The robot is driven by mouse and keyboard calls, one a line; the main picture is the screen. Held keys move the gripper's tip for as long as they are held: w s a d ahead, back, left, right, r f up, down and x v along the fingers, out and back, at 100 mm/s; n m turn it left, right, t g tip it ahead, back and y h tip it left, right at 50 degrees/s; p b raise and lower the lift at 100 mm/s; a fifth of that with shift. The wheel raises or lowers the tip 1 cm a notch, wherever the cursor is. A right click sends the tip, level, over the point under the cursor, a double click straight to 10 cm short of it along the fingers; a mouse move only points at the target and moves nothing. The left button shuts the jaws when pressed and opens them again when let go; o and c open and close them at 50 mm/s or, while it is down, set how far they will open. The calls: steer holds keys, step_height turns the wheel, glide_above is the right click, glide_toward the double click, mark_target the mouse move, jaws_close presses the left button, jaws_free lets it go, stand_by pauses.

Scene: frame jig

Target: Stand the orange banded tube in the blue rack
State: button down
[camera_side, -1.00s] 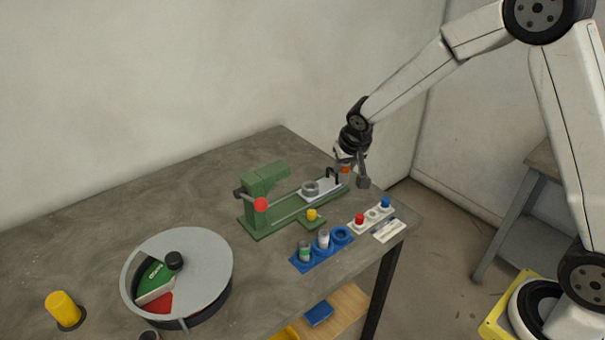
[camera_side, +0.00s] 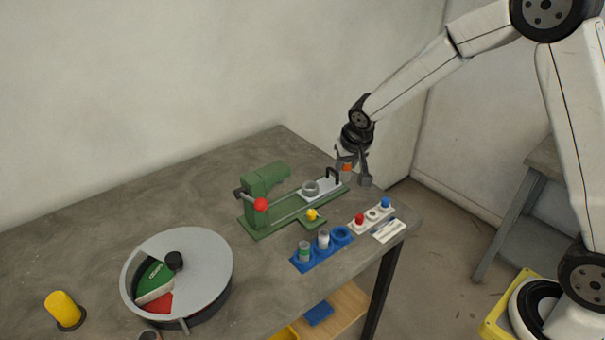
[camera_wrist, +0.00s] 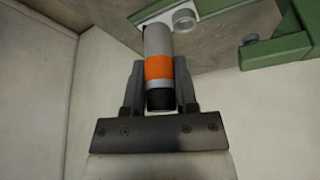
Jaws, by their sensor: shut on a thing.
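The orange banded tube (camera_wrist: 159,68) is grey with an orange band and a dark end. It lies between the two fingers of my gripper (camera_wrist: 160,85) in the wrist view, and the gripper is shut on it. In the side view the orange band (camera_side: 347,167) shows between the fingers of my gripper (camera_side: 356,174), at the far right end of the green fixture. The blue rack (camera_side: 297,264) stands nearer the front edge. Its left place holds a green-banded tube (camera_side: 305,251), its middle place a white-topped tube (camera_side: 323,239). Its right ring (camera_side: 341,234) looks empty.
The green fixture (camera_side: 264,186) with a red knob and grey ring stands between wall and rack. A white block (camera_side: 372,217) with red and blue caps sits right of the rack. A round grey drum (camera_side: 205,250) and yellow cylinder (camera_side: 62,310) are at left.

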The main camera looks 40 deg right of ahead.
steer(key=shift+r, duration=1.5)
steer(key=shift+f, duration=0.1)
steer(key=s+a+f+m+h, duration=0.1)
steer(key=f+m, duration=0.2)
steer(key=f, duration=0.2)
steer(key=s+a+f+m+g, duration=0.1)
steer(key=s+a+f+m, duration=0.1)
steer(key=f, duration=0.3)
steer(key=shift+s+a+f+m+h, duration=0.2)
steer(key=shift+s+f+m+h, duration=0.1)
steer(key=shift+m+h, duration=0.15)
steer(key=shift+f, duration=0.1)
steer(key=shift+f, duration=2.4)
steer(key=shift+f, duration=1.2)
